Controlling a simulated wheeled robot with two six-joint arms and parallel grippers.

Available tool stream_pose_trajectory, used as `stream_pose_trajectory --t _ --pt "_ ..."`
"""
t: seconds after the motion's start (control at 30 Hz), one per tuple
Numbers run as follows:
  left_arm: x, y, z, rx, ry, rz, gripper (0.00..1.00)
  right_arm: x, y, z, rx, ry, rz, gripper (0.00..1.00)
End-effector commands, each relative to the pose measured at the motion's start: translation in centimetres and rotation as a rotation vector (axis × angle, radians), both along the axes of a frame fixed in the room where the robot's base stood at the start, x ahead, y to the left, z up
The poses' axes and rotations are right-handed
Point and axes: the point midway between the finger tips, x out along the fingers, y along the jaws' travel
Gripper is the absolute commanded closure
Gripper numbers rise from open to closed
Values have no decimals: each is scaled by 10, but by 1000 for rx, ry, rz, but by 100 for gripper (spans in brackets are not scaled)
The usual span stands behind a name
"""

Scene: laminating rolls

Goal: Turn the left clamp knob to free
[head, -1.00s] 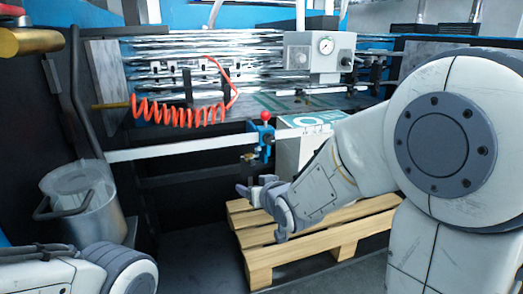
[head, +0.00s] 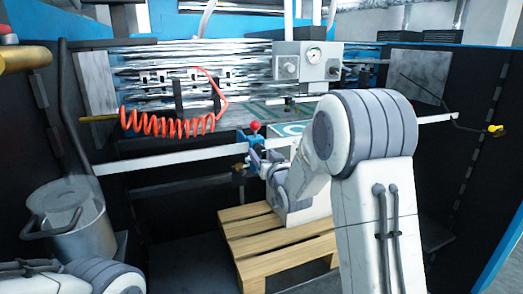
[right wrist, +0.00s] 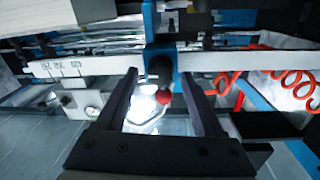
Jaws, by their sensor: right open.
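The blue clamp (head: 256,144) sits on the pale rail, with a red ball (head: 255,125) on top and a small dark brass-coloured knob (head: 239,166) low on its left side. My right gripper (head: 257,163) is right at the clamp, overlapping its lower part in the head view. In the right wrist view the open fingers (right wrist: 160,74) point at the blue clamp (right wrist: 149,20); a dark round part (right wrist: 159,66) and the red ball (right wrist: 163,98) appear between them. I cannot tell whether the fingers touch anything. My left gripper is out of view.
The white rail (head: 165,160) crosses in front of the machine. An orange coiled hose (head: 170,124) hangs above it. A metal bucket (head: 70,220) stands at left. A wooden pallet (head: 262,245) lies below, and a gauge box (head: 307,62) is above.

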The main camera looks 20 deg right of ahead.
Motion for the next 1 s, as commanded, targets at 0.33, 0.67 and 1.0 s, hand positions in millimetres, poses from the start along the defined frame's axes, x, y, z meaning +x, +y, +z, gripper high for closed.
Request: stream_pose_trajectory --t 0.33,0.67,1.0 --pt "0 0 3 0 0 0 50 11 0 -1 -1 0 1 31" --pt "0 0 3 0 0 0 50 11 0 0 0 0 1 100" --pt "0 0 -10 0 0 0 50 11 0 -3 -60 -3 0 100"
